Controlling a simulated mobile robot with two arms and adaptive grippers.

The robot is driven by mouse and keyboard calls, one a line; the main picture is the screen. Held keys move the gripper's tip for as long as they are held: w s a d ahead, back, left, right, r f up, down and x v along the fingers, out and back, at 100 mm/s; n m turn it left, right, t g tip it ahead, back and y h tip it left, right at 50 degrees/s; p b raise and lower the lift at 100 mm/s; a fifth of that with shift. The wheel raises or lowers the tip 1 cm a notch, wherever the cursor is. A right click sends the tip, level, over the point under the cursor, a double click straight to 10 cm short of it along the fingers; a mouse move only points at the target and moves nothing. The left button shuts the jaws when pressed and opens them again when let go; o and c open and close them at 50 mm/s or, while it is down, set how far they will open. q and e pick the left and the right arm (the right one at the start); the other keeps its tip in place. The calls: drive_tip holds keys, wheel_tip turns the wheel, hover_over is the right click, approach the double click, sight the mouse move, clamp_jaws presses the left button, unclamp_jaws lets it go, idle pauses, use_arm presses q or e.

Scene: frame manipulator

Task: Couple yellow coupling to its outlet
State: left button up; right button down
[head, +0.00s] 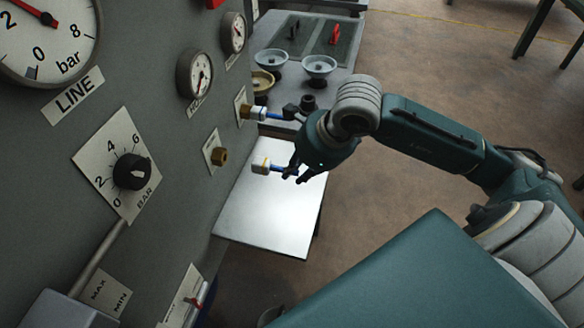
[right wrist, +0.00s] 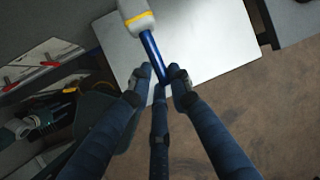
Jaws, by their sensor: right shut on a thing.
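The yellow coupling (head: 260,166), a pale block with a yellow band on a blue hose, is in front of the panel in the head view. It also shows at the top of the right wrist view (right wrist: 137,16). My right gripper (head: 297,174) is shut on its blue hose, seen between the fingertips in the wrist view (right wrist: 161,78). A free brass outlet (head: 220,156) on a pale plate is on the panel, up and left of the coupling, with a gap between them. My left gripper is not in view.
Another brass outlet (head: 245,111) has a pale coupling and blue hose (head: 274,115) at it, just above my gripper. A white board (head: 262,215) lies below. Gauges (head: 194,74) and a knob (head: 131,171) stand out from the panel. Bowls (head: 319,67) are on the bench behind.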

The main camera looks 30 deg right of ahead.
sight(266, 165)
drive_tip(key=shift+w+a+r+p, duration=0.2)
drive_tip(key=shift+w+a+p, duration=0.25)
drive_tip(key=shift+w+p, duration=0.1)
drive_tip(key=shift+w+a+p, duration=0.5)
drive_tip(key=shift+w+a, duration=0.1)
drive_tip(key=shift+w, duration=0.05)
drive_tip(key=shift+w+a+f+p, duration=0.15)
drive_tip(key=shift+w+a+p, duration=0.3)
drive_tip(key=shift+w+a, duration=0.55)
drive_tip(key=shift+d, duration=0.1)
drive_tip(key=shift+f+b, duration=0.1)
drive_tip(key=shift+b, duration=0.25)
drive_tip(key=shift+b, duration=0.65)
idle(0.7)
drive_tip(key=shift+w+a, duration=0.45)
drive_tip(key=shift+w, duration=0.1)
idle(0.5)
drive_tip(key=c, duration=1.5)
unclamp_jaws()
